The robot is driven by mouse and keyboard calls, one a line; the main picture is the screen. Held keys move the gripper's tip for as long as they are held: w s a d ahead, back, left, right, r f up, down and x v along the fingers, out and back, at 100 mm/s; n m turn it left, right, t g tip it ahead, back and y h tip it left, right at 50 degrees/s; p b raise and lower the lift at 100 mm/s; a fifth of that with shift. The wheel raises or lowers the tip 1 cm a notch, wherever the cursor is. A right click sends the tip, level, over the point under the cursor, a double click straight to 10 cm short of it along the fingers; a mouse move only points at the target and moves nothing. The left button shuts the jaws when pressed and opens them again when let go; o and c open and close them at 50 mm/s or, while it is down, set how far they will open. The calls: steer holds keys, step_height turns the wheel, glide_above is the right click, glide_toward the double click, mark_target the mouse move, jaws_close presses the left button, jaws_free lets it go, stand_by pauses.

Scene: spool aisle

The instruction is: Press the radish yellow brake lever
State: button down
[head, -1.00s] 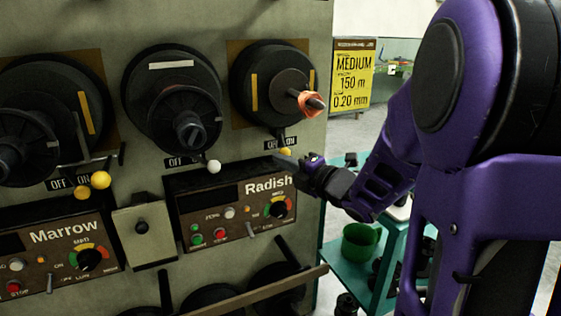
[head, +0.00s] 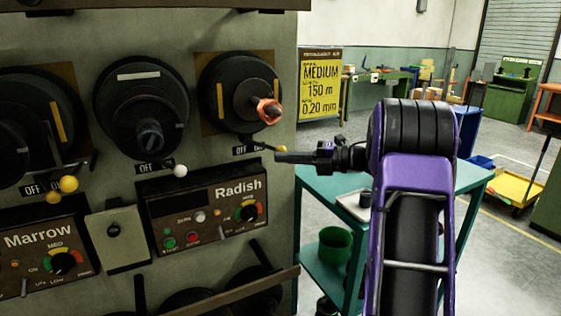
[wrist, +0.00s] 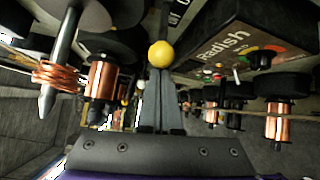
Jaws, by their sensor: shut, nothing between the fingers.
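The yellow knob of the radish brake lever (head: 282,149) sticks out below the right spool, beside an OFF/ON plate, above the right end of the Radish panel (head: 205,205). In the wrist view the same yellow knob (wrist: 160,54) sits straight ahead of the fingertips. My gripper (head: 279,157) is shut and empty, its fingers pointing left just below the knob. In the wrist view the shut fingers (wrist: 160,72) end right at the knob's lower edge. I cannot tell whether they touch it.
A white-knobbed lever (head: 180,171) is to the left, and yellow-knobbed Marrow levers (head: 68,184) are farther left. A copper spool end (head: 269,111) juts out above my gripper.

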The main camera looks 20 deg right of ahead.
steer(key=shift+w+d, duration=0.2)
steer(key=shift+d, duration=0.2)
steer(key=shift+r, duration=0.1)
steer(key=shift+a, duration=0.1)
stand_by(0.4)
